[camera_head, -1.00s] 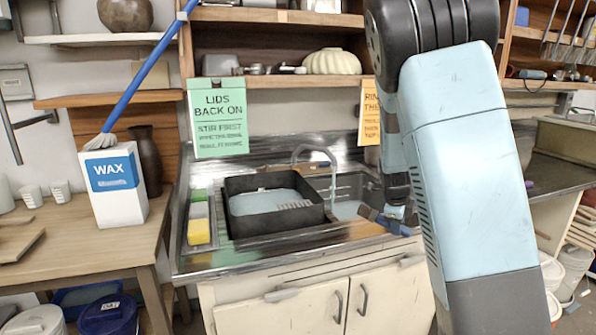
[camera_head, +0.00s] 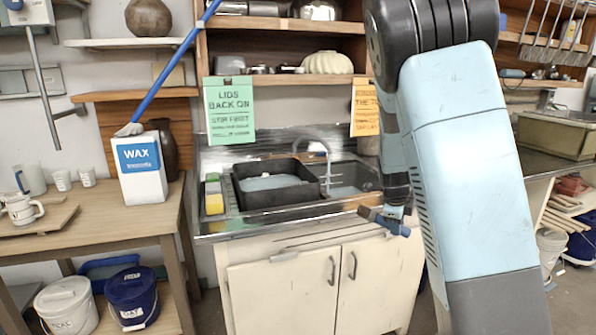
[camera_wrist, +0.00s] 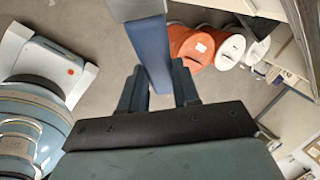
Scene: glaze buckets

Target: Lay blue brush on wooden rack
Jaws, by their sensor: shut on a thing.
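My gripper (camera_head: 386,219) is in front of the sink counter in the head view, at about the height of its front edge. It is shut on the blue brush (camera_head: 397,229), whose blue part sticks out to the right and greyish end to the left. In the wrist view the brush's flat blue handle (camera_wrist: 151,50) lies between the two fingers (camera_wrist: 160,92), with a grey part at the top edge. Wooden slats (camera_head: 570,216) show low at the far right; I cannot tell whether they are the wooden rack.
The sink counter (camera_head: 300,222) holds a black basin (camera_head: 262,197). A wooden table (camera_head: 110,216) at left carries a WAX carton (camera_head: 140,172), mugs and a board. Lidded buckets (camera_head: 132,298) stand below.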

